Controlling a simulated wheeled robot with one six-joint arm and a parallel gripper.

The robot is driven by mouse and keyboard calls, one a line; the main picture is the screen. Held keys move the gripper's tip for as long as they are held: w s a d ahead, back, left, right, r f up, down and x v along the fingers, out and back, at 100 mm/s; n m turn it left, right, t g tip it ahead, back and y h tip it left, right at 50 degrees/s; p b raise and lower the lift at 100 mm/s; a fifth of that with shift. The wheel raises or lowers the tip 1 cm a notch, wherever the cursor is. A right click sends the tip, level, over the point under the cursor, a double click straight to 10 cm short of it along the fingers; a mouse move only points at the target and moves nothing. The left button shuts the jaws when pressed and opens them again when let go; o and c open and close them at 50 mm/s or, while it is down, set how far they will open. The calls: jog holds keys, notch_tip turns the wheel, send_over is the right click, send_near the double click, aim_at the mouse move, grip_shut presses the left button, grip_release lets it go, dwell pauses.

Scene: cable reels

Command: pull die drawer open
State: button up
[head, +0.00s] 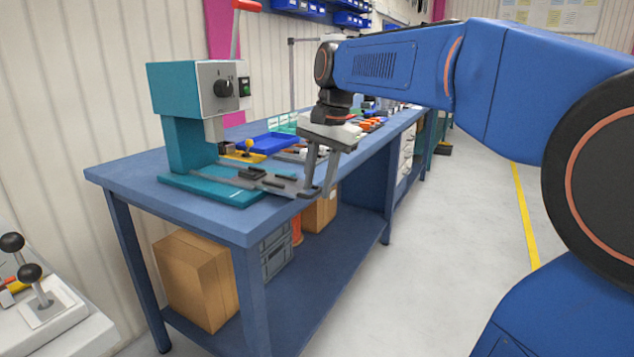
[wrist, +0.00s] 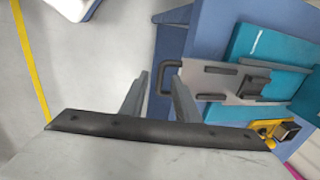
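The die drawer (head: 272,181) is a flat grey plate with dark fittings, low at the front of the teal press (head: 185,120). In the wrist view the drawer (wrist: 221,84) carries a dark U-shaped handle (wrist: 161,77) at its left end, beyond the bench edge. My gripper (head: 317,190) points down beside the drawer's handle end, with its fingers apart. In the wrist view the handle's bar shows between the two fingertips of my gripper (wrist: 160,77), and the right finger covers part of the handle. Whether the fingers touch it I cannot tell.
The blue workbench (head: 130,176) holds a blue tray (head: 266,143) and small tools behind the press. Cardboard boxes (head: 196,278) and a grey crate (head: 276,255) stand on its lower shelf. The floor (head: 440,250) right of the bench is clear.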

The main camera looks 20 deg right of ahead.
notch_tip(320, 180, up, 17)
jog(key=s+d, duration=0.2)
jog(key=shift+s, duration=0.4)
dwell(0.7)
jog(key=s+f+n+t, duration=0.1)
jog(key=s+f+n, duration=0.2)
jog(key=f, duration=0.9)
jog(key=s+a+f+n+t, duration=0.1)
jog(key=s+f+n, duration=0.3)
jog(key=s+f, duration=0.6)
jog(key=s+a+f+n+t+h, duration=0.1)
jog(key=s+f+n, duration=0.2)
jog(key=s+f, duration=0.4)
notch_tip(320, 180, down, 8)
jog(key=shift+a+n, duration=0.25)
jog(key=shift+n, duration=0.15)
jog(key=shift+s, duration=0.1)
